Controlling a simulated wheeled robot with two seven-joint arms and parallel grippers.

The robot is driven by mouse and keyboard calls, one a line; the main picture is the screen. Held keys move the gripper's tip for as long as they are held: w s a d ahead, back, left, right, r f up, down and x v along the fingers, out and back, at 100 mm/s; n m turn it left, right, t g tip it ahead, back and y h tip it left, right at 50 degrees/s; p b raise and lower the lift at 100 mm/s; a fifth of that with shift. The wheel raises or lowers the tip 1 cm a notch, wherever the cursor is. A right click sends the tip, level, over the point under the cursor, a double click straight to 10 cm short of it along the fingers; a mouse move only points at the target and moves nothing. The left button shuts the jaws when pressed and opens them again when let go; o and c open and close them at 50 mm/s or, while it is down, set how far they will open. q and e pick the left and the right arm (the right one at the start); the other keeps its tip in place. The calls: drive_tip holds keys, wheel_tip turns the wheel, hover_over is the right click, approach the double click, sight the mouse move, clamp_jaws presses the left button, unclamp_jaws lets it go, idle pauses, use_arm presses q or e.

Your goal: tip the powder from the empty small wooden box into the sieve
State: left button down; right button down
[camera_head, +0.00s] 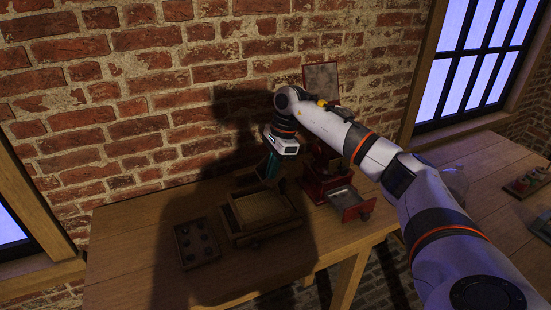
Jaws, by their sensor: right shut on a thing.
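My right gripper (270,173) points down over the back of the table, above a square wooden frame (236,217) that looks like the sieve. The gripper is shut on a small dark wooden piece (245,181), apparently the small wooden box. It is in deep shadow, so its tilt and contents cannot be made out. It is close above the back edge of the frame; I cannot tell whether they touch. No powder can be told apart. My left gripper is out of view.
A dark tray with several round knobs or holes (197,243) lies left of the frame. A red box with a pulled-out drawer (351,203) stands to the right. A brick wall (120,110) rises behind. The wooden table (130,245) is clear at the left.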

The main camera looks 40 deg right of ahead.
sight(264, 180)
drive_tip(key=h, duration=0.1)
drive_tip(key=a+h+p, duration=0.1)
drive_tip(key=shift+w+a+r+g+h+p, duration=0.1)
drive_tip(key=shift+w+r+g+h+p, duration=0.05)
drive_tip(key=shift+g+h+p, duration=0.15)
drive_tip(key=h, duration=0.1)
drive_tip(key=a+h, duration=0.1)
drive_tip(key=h+p, duration=0.1)
drive_tip(key=shift+w+a+f+g, duration=0.15)
drive_tip(key=shift+f+g, duration=0.1)
drive_tip(key=shift+g, duration=0.15)
drive_tip(key=shift+a+f+h, duration=0.2)
drive_tip(key=shift+a+h, duration=0.1)
drive_tip(key=shift+h, duration=0.5)
drive_tip(key=h, duration=0.1)
drive_tip(key=a+g+h, duration=0.1)
drive_tip(key=shift+w+f+h, duration=0.2)
drive_tip(key=shift+f+h, duration=0.1)
drive_tip(key=shift+f, duration=0.1)
drive_tip(key=shift+a+h, duration=0.1)
drive_tip(key=shift+h, duration=0.3)
drive_tip(key=shift+a+f+h+p, duration=0.1)
drive_tip(key=shift+h+p, duration=0.25)
drive_tip(key=shift+h, duration=0.25)
drive_tip(key=shift+g, duration=0.3)
